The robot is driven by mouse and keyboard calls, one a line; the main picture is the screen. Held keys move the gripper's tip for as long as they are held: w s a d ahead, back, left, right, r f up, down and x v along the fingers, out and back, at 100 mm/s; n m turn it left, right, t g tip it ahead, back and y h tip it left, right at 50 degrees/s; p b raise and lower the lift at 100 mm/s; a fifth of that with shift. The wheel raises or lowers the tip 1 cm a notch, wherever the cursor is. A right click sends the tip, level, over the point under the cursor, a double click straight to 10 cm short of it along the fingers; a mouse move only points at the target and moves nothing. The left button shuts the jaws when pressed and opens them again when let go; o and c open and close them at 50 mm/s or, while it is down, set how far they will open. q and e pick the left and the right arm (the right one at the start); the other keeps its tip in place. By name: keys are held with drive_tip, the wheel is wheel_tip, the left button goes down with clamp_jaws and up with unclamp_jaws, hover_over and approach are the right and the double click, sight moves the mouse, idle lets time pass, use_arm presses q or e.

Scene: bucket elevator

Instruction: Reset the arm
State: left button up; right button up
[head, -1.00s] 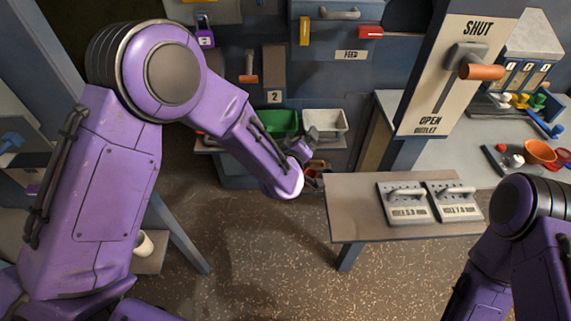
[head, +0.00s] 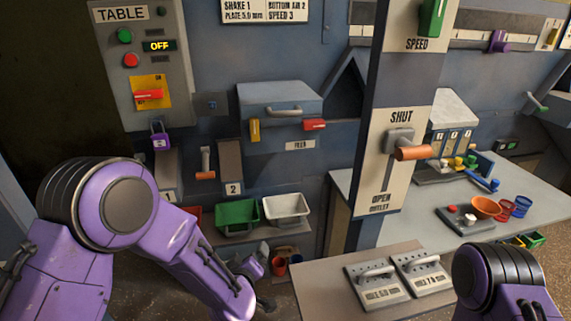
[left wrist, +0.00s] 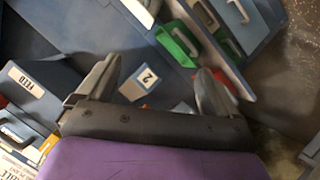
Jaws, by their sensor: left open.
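My left arm (head: 185,260) comes in from the left in the head view, bent, with its forearm sloping down to the right in front of the lower shelf. Its gripper is mostly hidden behind the forearm there. In the left wrist view my left gripper (left wrist: 158,78) is open, its two grey fingers wide apart with nothing between them. Beyond the fingers are a white label marked 2 (left wrist: 147,77) and the green bin (left wrist: 178,43). Part of my right arm (head: 490,275) shows at the lower right of the head view; its gripper is out of view.
A grey table (head: 320,285) with two handled plates (head: 377,285) stands right of my left forearm. A green bin (head: 238,215) and a white bin (head: 287,209) sit on the shelf behind it. A post with an orange outlet lever (head: 413,153) rises at centre right.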

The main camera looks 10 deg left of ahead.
use_arm(q)
drive_tip(key=s+a+f+g+y, duration=0.1)
drive_tip(key=s+a+f+g, duration=0.2)
drive_tip(key=s, duration=0.8)
drive_tip(key=s+a+f+m+g+y, duration=0.1)
drive_tip(key=s+a+f+g, duration=0.2)
drive_tip(key=s+a+f, duration=0.4)
drive_tip(key=s+a+f+m+g, duration=0.1)
drive_tip(key=s+a+f+g, duration=0.2)
drive_tip(key=s, duration=1.3)
wheel_tip(320, 180, down, 6)
drive_tip(key=shift+s+a+r+y, duration=0.2)
drive_tip(key=shift+a+y, duration=0.2)
drive_tip(key=shift+a, duration=0.65)
